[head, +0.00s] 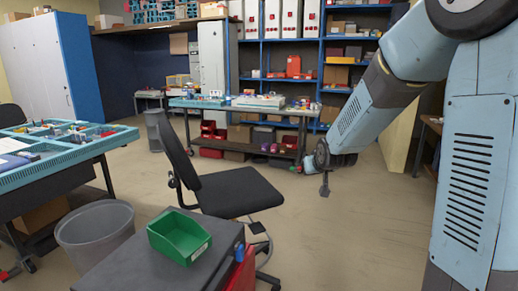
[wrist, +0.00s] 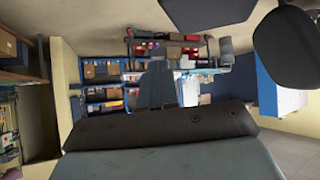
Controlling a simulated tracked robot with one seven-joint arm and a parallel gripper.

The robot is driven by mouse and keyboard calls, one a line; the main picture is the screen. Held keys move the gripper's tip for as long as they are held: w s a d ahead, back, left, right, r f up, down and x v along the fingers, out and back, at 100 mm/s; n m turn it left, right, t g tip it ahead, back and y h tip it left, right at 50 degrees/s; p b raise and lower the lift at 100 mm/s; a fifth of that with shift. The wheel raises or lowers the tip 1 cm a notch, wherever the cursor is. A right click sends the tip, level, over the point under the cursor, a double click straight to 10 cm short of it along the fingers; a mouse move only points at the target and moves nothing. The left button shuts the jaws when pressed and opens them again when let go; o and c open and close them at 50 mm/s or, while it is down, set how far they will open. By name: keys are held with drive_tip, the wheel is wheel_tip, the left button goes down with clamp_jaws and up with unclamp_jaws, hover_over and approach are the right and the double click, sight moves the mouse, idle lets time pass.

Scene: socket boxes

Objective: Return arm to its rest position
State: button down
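My arm comes down from the upper right of the head view, its pale blue forearm slanting down and left. My gripper (head: 325,188) hangs at its end over open floor, right of the black chair, pointing downward. It looks small and dark there, and I cannot make out whether its fingers are apart. I see no object in it. The wrist view looks upside down; pale blue and dark parts of my own arm fill its lower middle, and no fingertips can be made out.
A black office chair (head: 238,190) stands left of my gripper. A green bin (head: 180,236) sits on a dark cabinet (head: 120,270) in front, beside a grey waste bin (head: 93,235). A workbench (head: 240,104) and blue shelves (head: 312,45) stand behind. Floor around my gripper is clear.

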drive_tip(key=s+d+r+g, duration=0.1)
drive_tip(key=s+d+r, duration=0.1)
drive_tip(key=s, duration=0.9)
drive_tip(key=s+d+r+m+g, duration=0.1)
drive_tip(key=s+r, duration=0.4)
drive_tip(key=s, duration=0.7)
drive_tip(key=s+d+r+m+g+h, duration=0.1)
drive_tip(key=s+d+r+g, duration=0.1)
drive_tip(key=s, duration=0.9)
drive_tip(key=shift+s+d+r+g, duration=0.35)
drive_tip(key=shift+d+r, duration=0.2)
drive_tip(key=shift+r, duration=0.3)
drive_tip(key=shift+w, duration=0.1)
